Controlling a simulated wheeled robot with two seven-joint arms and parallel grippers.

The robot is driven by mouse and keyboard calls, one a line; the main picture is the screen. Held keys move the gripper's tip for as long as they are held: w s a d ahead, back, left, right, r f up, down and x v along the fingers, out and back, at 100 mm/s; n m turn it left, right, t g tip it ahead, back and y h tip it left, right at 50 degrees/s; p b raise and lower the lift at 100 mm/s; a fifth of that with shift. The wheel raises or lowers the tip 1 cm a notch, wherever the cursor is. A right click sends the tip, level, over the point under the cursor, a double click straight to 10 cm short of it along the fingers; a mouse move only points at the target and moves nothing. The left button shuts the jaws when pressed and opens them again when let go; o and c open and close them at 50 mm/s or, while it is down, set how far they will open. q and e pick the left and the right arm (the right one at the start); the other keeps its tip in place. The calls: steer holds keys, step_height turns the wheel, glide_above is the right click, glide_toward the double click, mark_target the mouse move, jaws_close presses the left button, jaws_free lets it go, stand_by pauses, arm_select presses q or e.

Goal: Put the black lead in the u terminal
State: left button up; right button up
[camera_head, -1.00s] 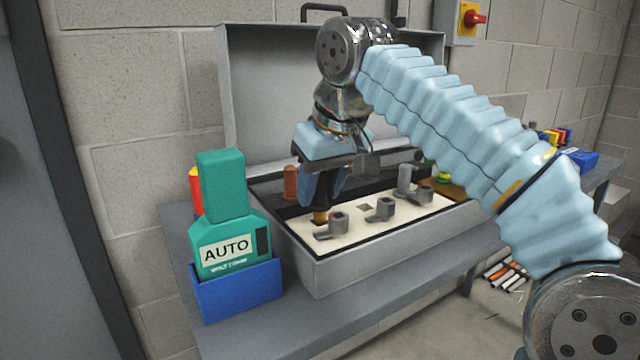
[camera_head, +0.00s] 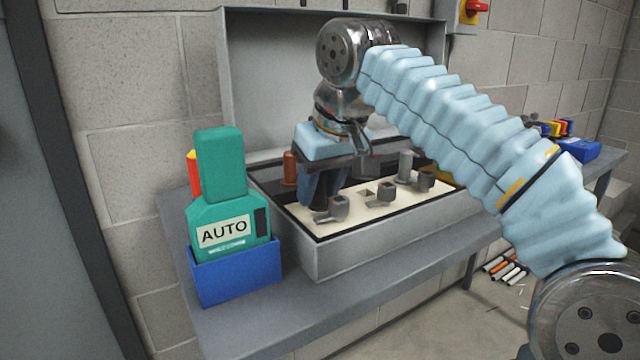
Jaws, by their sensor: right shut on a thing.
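My right gripper (camera_head: 321,198) is shut on the black lead (camera_head: 320,214), of which only a short dark end shows below the fingers. The lead points down at the leftmost terminal place on the cream board (camera_head: 350,213), beside a grey terminal lever (camera_head: 334,209). Its tip is hidden, so I cannot tell how deep it sits. Two more grey levers (camera_head: 381,196) follow to the right. No terminal letters are readable. A brown lead (camera_head: 290,168) stands to the left and a grey lead (camera_head: 405,166) behind. My left gripper is not in view.
The board lies in an open grey metal box (camera_head: 390,242) with its lid raised behind. The bench front is clear.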

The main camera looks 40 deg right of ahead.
steer(key=o, duration=1.2)
steer(key=shift+c, duration=0.2)
steer(key=p+v, duration=0.5)
steer(key=v, duration=0.8)
steer(key=shift+s+r, duration=0.15)
steer(key=shift+r, duration=0.2)
steer(key=shift+a, duration=0.1)
